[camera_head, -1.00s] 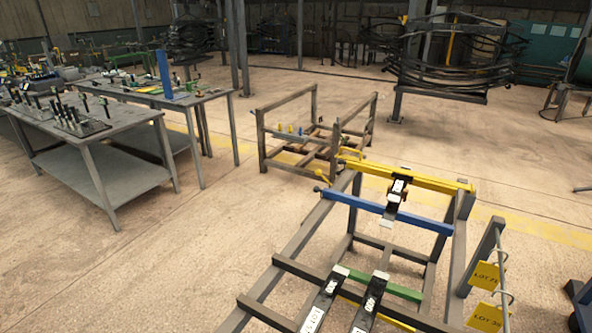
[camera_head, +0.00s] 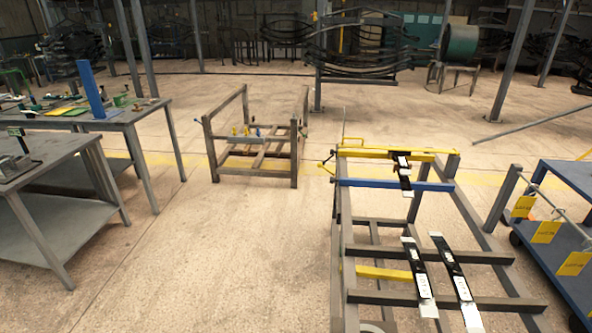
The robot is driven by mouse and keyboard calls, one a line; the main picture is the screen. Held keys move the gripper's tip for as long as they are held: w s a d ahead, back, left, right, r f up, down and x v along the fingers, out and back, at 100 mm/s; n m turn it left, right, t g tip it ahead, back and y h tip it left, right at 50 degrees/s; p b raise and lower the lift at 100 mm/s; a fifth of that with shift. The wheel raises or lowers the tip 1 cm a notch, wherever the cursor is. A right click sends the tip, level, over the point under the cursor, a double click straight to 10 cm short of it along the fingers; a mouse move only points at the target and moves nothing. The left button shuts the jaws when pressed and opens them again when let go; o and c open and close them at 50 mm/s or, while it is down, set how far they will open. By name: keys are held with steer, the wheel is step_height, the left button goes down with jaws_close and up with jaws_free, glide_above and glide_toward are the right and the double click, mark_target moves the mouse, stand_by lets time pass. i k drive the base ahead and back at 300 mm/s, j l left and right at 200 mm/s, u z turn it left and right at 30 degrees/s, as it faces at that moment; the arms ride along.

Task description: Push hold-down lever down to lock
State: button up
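A grey rack (camera_head: 343,250) stands at the right, with a yellow crossbar (camera_head: 385,153) and a blue crossbar (camera_head: 393,185) at its far end. A thin upright rod (camera_head: 343,127) and a short yellow-tipped handle (camera_head: 324,166) show at the yellow bar's left end. I cannot tell which part is the hold-down lever, or whether it is locked. A short dark labelled spring piece (camera_head: 404,170) crosses both bars. Two longer dark strips with white labels (camera_head: 419,277) (camera_head: 455,268) lie across the nearer bars. My gripper is not in view.
A smaller grey frame (camera_head: 205,150) with coloured knobs stands left of the rack. Grey worktables (camera_head: 70,165) with tools stand at the left. A blue cart (camera_head: 560,195) with yellow tags is close on the right. Open floor (camera_head: 230,270) lies between tables and rack.

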mark_target(320, 165)
steer(key=i+j, duration=0.1)
steer(key=j, duration=0.25)
steer(key=i+j, duration=0.15)
steer(key=j, duration=0.2)
steer(key=i+j, duration=0.1)
steer(key=j, duration=0.25)
steer(key=i+j, duration=0.15)
steer(key=j, duration=0.25)
steer(key=i+j, duration=0.1)
steer(key=j, duration=0.25)
steer(key=i+j+z, duration=0.1)
steer(key=j, duration=0.25)
steer(key=i+j, duration=0.7)
steer(key=i, duration=0.15)
steer(key=i+j+z, duration=0.1)
steer(key=i+j, duration=0.6)
steer(key=i, duration=0.2)
steer(key=i+j, duration=0.15)
steer(key=i, duration=0.35)
steer(key=i+j, duration=0.1)
steer(key=i, duration=0.4)
